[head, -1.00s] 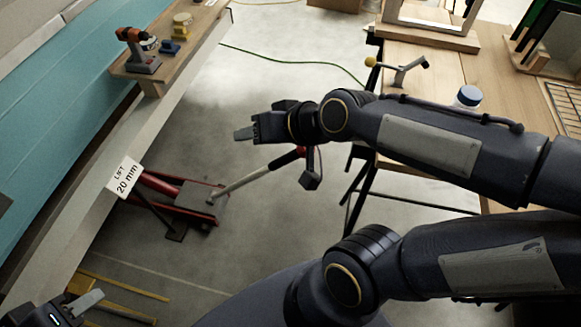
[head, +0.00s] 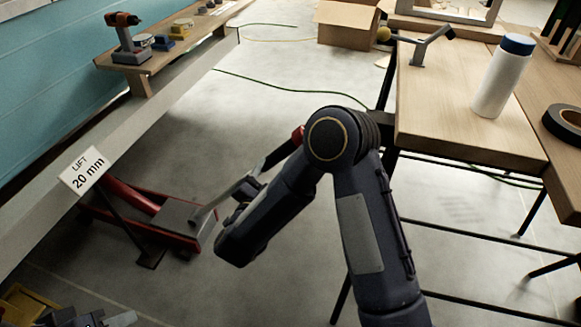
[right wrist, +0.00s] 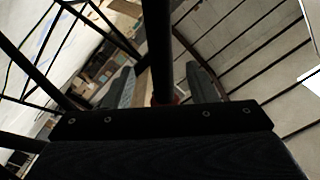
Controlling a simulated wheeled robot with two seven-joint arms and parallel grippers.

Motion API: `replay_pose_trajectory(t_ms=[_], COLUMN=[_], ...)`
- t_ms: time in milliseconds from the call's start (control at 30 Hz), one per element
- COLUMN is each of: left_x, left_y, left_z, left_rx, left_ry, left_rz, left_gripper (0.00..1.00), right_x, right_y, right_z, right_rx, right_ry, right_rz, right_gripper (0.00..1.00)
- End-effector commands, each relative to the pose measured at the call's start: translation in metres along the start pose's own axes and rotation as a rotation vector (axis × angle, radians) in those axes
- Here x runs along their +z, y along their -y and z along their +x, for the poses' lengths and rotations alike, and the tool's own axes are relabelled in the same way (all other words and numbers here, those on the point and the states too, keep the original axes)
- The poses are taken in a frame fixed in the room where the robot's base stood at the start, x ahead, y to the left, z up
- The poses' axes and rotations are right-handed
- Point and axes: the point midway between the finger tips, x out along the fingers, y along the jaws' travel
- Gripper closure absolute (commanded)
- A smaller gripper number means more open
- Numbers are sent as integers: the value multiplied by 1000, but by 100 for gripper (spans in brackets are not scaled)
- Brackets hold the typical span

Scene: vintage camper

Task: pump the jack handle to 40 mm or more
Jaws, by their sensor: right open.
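The red floor jack (head: 175,222) stands on the floor at left in the head view, under the pale beam of the camper. Its handle (head: 218,196) slants up to the right, grey below and dark above, with a red part near my right elbow. A sign (head: 83,171) reads "LIFT 20 mm". My right gripper (head: 243,197) is beside the handle, partly hidden by my own forearm. In the right wrist view its fingers are apart, with a dark bar (right wrist: 158,45), apparently the handle, between them.
A wooden workbench (head: 455,115) stands at right, with a white bottle (head: 502,78) and a black tape roll (head: 568,122) on it. A shelf at upper left holds an orange drill (head: 126,38). A cardboard box (head: 347,25) stands behind. Open floor lies between.

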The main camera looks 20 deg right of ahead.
Motion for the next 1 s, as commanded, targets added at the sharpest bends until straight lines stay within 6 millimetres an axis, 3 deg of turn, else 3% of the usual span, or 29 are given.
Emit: replay_pose_trajectory(t_ms=[500,867,1000], left_x=[6,6,6], left_y=[6,6,6], left_z=[12,13,13], left_rx=[0,0,0], left_ry=[-1,0,0], left_rz=[0,0,0], left_gripper=[64,64,64], right_x=[-1,-2,-2], right_y=[-1,0,0], right_z=[70,76,76], right_rx=[2,-1,-1], right_ry=[-6,-5,-4], right_rz=[1,-1,-1], right_gripper=[49,49,67])
